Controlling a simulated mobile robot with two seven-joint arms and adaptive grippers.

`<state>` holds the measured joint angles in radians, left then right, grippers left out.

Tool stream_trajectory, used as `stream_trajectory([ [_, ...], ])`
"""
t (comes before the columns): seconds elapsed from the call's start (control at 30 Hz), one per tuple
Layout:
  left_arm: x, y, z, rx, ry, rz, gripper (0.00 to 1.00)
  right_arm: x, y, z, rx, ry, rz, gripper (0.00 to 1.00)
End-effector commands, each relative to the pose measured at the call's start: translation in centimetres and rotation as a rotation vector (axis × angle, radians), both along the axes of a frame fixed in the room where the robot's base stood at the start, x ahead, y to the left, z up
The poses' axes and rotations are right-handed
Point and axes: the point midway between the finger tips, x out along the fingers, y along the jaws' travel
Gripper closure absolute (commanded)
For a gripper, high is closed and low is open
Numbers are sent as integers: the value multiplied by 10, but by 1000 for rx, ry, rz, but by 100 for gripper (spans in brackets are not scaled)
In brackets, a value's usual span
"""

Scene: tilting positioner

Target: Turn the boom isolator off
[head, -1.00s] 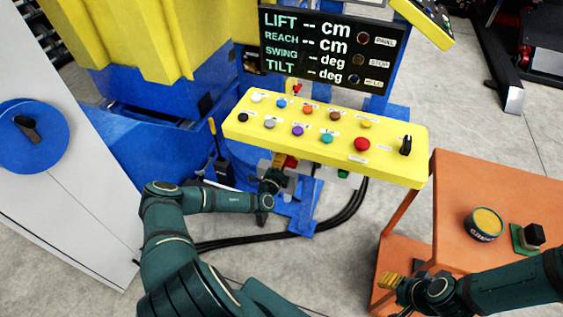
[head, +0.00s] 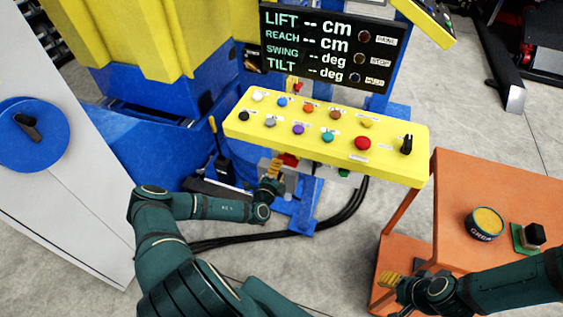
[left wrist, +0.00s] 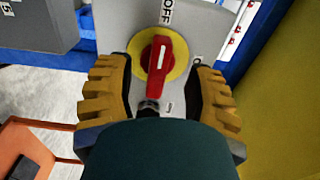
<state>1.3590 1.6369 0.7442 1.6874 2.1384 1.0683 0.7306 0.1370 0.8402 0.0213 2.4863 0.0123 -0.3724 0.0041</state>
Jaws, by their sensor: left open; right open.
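The boom isolator is a red rotary handle (left wrist: 158,78) on a yellow disc (left wrist: 176,72), set on a grey plate in the left wrist view. The handle runs roughly up and down the picture, with a white line on its upper part. The word OFF is printed above it; another label to the right is partly hidden. My left gripper (left wrist: 160,80) is open, its yellow fingers on either side of the handle. In the head view my left gripper (head: 271,170) is below the yellow button panel, hiding much of the isolator. My right gripper (head: 392,281) is open and empty at lower right.
The yellow button panel (head: 300,142) overhangs the isolator area. An orange cart (head: 460,180) with a tin (head: 485,224) stands at right. A grey cabinet with a blue round switch (head: 32,136) is at left. Black cables (head: 340,214) lie on the floor.

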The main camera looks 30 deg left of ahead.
Motion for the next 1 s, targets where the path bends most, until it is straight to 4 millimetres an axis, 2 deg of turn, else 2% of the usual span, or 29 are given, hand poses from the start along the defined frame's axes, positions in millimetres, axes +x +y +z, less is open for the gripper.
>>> stream_trajectory([
  [0.03,-12,-2,0,-1,2,1,47,0,0,0,0,0,0,53],
  [0.2,-43,-9,0,-1,1,1,47,0,0,0,0,0,0,53],
  [0.4,-66,-16,1,1,0,0,47,0,0,0,0,0,0,53],
  [0.57,-72,-17,1,0,-1,1,47,0,0,0,0,0,0,53],
  [1.0,-72,-17,1,1,-1,1,47,0,0,0,0,0,0,53],
])
